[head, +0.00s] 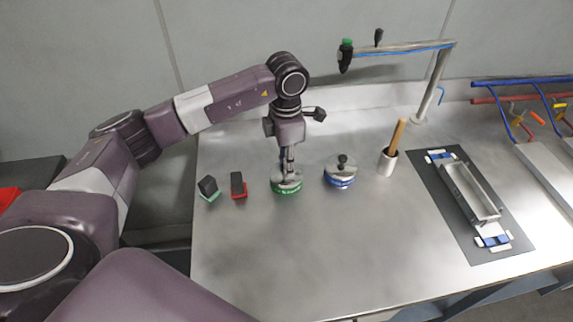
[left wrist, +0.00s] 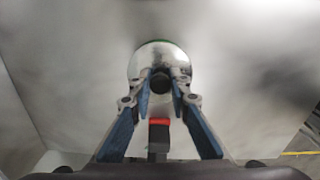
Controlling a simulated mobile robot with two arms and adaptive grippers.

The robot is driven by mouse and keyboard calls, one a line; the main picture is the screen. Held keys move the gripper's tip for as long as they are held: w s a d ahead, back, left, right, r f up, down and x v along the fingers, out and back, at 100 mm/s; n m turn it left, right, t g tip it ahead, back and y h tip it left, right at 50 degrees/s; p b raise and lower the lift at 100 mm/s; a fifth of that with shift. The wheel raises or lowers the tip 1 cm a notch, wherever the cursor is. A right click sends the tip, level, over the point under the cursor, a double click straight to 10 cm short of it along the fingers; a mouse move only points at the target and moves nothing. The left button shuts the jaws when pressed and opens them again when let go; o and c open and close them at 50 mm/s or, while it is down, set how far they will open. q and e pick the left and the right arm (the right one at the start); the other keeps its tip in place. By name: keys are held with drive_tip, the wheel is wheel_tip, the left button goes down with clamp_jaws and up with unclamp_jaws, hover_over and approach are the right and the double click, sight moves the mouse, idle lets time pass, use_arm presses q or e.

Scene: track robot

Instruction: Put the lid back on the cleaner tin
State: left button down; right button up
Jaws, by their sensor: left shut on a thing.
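A tin with a green label band (head: 287,189) stands on the steel bench. A silver lid (head: 280,180) is over its top; I cannot tell whether it rests fully on the tin. My left gripper (head: 288,172) points straight down over this tin. In the left wrist view its fingers (left wrist: 160,88) are shut on the lid's dark round knob (left wrist: 160,79), with the lid (left wrist: 140,66) around it and a thin green edge behind. A second tin with a blue band (head: 340,182) stands to the right, with a silver lid and black knob on it. My right gripper is not in view.
Two small dark-handled blocks, one green-based (head: 209,190) and one red-based (head: 238,186), stand left of the tin. A white cup with a wooden handle (head: 388,161) and a metal tray on a dark mat (head: 437,185) lie to the right. The front bench is clear.

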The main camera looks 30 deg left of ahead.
use_arm(q)
drive_tip(key=c, duration=1.2)
unclamp_jaws()
drive_tip(key=shift+c, duration=0.2)
drive_tip(key=shift+r+p, duration=1.95)
drive_tip(key=shift+r, duration=1.6)
drive_tip(key=shift+c, duration=0.7)
clamp_jaws()
